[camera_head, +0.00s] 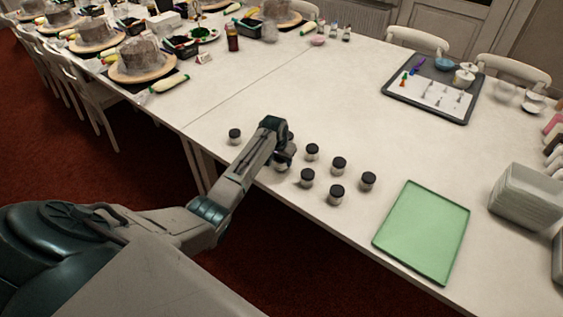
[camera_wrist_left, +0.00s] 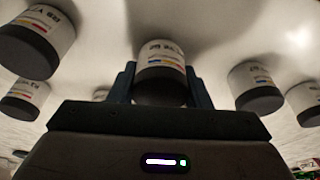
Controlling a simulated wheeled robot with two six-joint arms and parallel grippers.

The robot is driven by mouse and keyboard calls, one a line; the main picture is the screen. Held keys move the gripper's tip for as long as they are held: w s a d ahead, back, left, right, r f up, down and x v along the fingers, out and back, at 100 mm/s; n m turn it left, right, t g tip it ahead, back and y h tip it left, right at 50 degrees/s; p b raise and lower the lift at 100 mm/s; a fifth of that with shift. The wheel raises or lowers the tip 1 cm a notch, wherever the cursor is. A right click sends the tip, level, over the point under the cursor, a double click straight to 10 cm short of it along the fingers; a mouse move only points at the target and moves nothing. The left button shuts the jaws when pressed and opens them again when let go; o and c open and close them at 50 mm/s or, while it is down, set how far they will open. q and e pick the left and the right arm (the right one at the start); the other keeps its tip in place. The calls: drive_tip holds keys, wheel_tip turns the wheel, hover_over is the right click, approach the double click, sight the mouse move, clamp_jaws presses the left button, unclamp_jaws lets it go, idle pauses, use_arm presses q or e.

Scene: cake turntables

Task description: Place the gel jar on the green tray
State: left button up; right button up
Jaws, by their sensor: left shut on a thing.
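In the head view the gripper partly hides this jar (camera_head: 282,166). The flat green tray (camera_head: 425,232) lies to the right, near the front edge, with nothing on it. My right gripper is out of view.
Other jars (camera_head: 312,151) (camera_head: 368,181) stand close around the gripper. A stack of grey trays (camera_head: 527,196) stands right of the green tray. A dark tray (camera_head: 462,116) with small items lies further back. The table's middle is clear.

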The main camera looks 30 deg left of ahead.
use_arm(q)
wheel_tip(320, 180, up, 3)
drive_tip(key=shift+f+b, duration=0.2)
drive_tip(key=shift+b, duration=0.35)
drive_tip(key=s+d+r+b, duration=0.1)
drive_tip(key=s+d+b, duration=0.1)
drive_tip(key=s+d, duration=0.6)
drive_tip(key=shift+s+d+r, duration=0.15)
drive_tip(key=shift+s+r, duration=0.15)
drive_tip(key=shift+s, duration=2.55)
